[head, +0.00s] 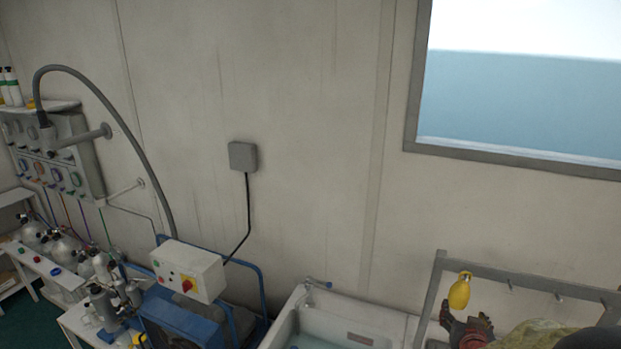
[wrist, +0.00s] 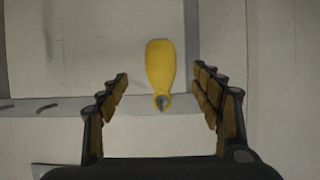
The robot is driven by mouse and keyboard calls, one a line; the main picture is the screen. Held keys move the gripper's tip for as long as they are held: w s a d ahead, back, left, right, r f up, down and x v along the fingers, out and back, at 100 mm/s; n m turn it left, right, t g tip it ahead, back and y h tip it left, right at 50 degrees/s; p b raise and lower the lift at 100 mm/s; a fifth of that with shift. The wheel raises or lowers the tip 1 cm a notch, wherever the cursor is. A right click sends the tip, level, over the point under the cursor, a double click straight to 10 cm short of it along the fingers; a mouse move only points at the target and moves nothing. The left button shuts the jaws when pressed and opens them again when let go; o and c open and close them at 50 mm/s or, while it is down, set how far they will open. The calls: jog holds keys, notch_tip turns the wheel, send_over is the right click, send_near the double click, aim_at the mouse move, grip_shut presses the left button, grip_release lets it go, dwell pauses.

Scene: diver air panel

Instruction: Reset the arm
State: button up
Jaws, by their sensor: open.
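My gripper (wrist: 161,76) is open and empty in the wrist view, its brown-padded fingers spread to the left and right. A yellow, rounded, elongated thing (wrist: 160,66) shows between the fingers, with clear gaps on both sides. Its narrow end has a ring on a hook at a grey rail, and the wrist picture looks upside down. In the head view the same yellow thing (head: 459,293) hangs from the rail (head: 530,277) at the lower right.
A white basin (head: 340,328) stands against the wall left of the rail. A control box (head: 187,270) sits on blue-framed equipment, with gas cylinders (head: 65,250) and a gauge panel (head: 55,155) further left. A window (head: 520,100) is above the rail. The wall between is mostly bare.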

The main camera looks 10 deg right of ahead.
jog(key=s+a+f+g+y+b, duration=0.2)
jog(key=s+a+f+g+y, duration=0.3)
jog(key=s+a+f, duration=0.5)
jog(key=s+a+r+n+y+b, duration=0.1)
jog(key=s+a+r+n+b, duration=0.1)
jog(key=s+a+b, duration=0.4)
jog(key=s+a+r+n+y+b, duration=0.1)
jog(key=s+a+r+n+b, duration=0.2)
jog(key=s+a+b, duration=0.4)
jog(key=shift+s+a+r+n+g+b, duration=0.2)
jog(key=shift+a+r+n+g+b, duration=0.3)
jog(key=shift+a+b, duration=2.9)
jog(key=a+p, duration=0.2)
jog(key=shift+a+f+p, duration=0.15)
jog(key=shift+a+p, duration=0.15)
jog(key=shift+p, duration=0.05)
